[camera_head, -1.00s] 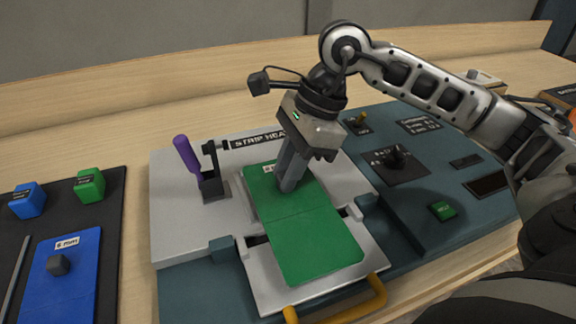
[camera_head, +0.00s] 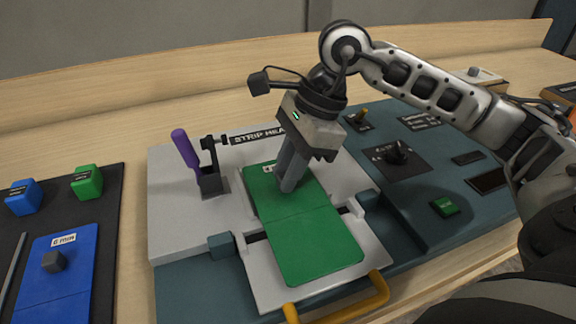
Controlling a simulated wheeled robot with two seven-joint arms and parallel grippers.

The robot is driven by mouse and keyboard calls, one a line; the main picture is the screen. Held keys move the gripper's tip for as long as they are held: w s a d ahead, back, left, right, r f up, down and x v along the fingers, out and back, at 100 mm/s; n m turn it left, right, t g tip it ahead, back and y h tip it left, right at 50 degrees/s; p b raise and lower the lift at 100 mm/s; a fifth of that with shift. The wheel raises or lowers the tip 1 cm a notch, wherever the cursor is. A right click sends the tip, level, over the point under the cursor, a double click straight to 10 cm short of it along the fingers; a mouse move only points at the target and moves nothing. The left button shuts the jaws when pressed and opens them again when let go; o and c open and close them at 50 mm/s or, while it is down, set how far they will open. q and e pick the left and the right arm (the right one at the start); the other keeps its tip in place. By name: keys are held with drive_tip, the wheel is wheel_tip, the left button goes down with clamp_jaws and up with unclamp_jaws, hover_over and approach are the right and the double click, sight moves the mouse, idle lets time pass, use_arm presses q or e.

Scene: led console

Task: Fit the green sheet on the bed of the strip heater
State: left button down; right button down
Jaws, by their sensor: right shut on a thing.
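The green sheet (camera_head: 314,246) lies over the bed (camera_head: 256,278) of the strip heater (camera_head: 180,232), its long side running from the back toward the yellow handle. It looks flat on the bed; whether it touches all over I cannot tell. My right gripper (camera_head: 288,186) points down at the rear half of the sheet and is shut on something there. The fingers hide what they hold, likely a grip on the sheet. My left gripper is not in view.
A purple-handled lever clamp (camera_head: 188,152) stands left of the sheet. A yellow handle (camera_head: 345,304) is at the front. The teal console (camera_head: 420,213) with a knob (camera_head: 398,150) and green button (camera_head: 445,207) lies right. A dark mat with a blue sheet (camera_head: 60,272) and blocks lies left.

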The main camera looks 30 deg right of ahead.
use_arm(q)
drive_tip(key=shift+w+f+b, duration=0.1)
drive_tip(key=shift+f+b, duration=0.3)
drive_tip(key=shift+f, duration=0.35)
use_arm(e)
drive_tip(key=shift+f, duration=0.5)
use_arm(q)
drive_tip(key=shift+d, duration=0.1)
use_arm(e)
drive_tip(key=c, duration=1.2)
unclamp_jaws()
drive_tip(key=shift+o, duration=0.2)
use_arm(q)
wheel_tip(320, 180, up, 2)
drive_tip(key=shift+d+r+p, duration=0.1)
drive_tip(key=shift+p, duration=0.3)
use_arm(e)
drive_tip(key=v, duration=1.6)
